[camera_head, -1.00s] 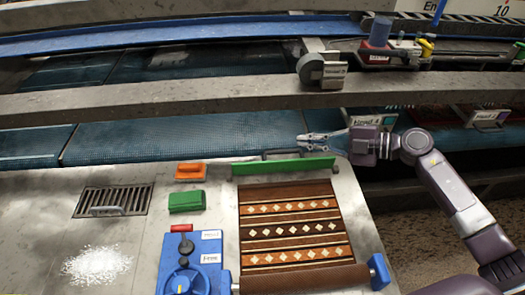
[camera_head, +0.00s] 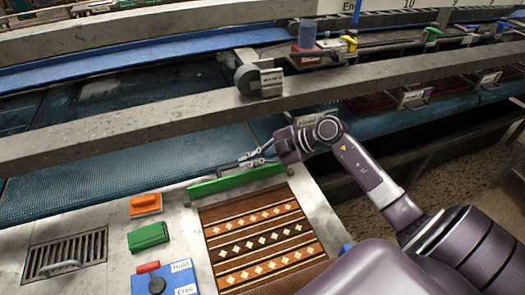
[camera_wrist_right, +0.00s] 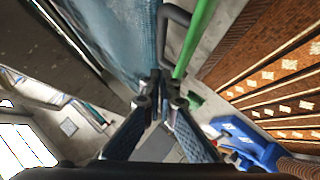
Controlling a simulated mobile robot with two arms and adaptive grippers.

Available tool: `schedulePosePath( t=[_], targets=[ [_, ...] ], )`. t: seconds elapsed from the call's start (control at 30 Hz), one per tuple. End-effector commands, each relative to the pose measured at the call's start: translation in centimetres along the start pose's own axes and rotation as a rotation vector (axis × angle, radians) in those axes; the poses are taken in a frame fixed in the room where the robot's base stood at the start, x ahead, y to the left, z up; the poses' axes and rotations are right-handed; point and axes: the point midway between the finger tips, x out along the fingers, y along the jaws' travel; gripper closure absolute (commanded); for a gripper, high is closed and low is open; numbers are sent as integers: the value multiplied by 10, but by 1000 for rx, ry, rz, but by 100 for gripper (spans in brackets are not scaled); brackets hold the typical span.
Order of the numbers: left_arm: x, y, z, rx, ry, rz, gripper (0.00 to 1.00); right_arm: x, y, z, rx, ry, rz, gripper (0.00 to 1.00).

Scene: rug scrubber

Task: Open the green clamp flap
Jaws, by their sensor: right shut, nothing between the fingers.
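The green clamp flap (camera_head: 237,180) is a long bar lying along the far edge of the patterned rug (camera_head: 262,235). A dark handle runs along its far side; it shows as a dark loop (camera_wrist_right: 172,30) in the right wrist view, beside the green flap (camera_wrist_right: 196,38). My right gripper (camera_head: 250,158) is shut and empty, just beyond the flap, near the handle. In the right wrist view its fingertips (camera_wrist_right: 160,85) meet close to the near end of the handle and flap. I cannot tell if they touch. My left gripper is not in view.
An orange brush (camera_head: 146,205) and a green block (camera_head: 148,237) lie left of the rug. A blue control box (camera_head: 165,282) with a knob is in front. A drain grate (camera_head: 65,255) is at left. A grey beam (camera_head: 150,122) crosses behind over the blue belt (camera_head: 110,180).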

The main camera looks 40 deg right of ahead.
Motion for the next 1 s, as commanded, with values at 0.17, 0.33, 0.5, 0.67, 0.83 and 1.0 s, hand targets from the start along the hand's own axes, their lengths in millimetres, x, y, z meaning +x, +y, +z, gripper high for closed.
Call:
schedulePosePath(
  t=[0.17, 0.33, 0.5, 0.67, 0.83, 1.0],
  targets=[
    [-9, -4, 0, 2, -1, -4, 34, 23, 1, 11, 4, 1, 0, 100],
    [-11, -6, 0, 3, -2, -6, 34, 34, 1, 23, 2, 0, 0, 100],
    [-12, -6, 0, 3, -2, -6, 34, 38, 0, 28, 0, 0, -1, 100],
    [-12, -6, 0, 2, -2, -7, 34, 39, 0, 28, -1, 0, -1, 100],
    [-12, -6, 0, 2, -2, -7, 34, 39, 0, 28, -1, 0, -1, 100],
    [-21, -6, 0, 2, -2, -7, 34, 41, 7, 32, -2, -2, -2, 100]
  ],
)
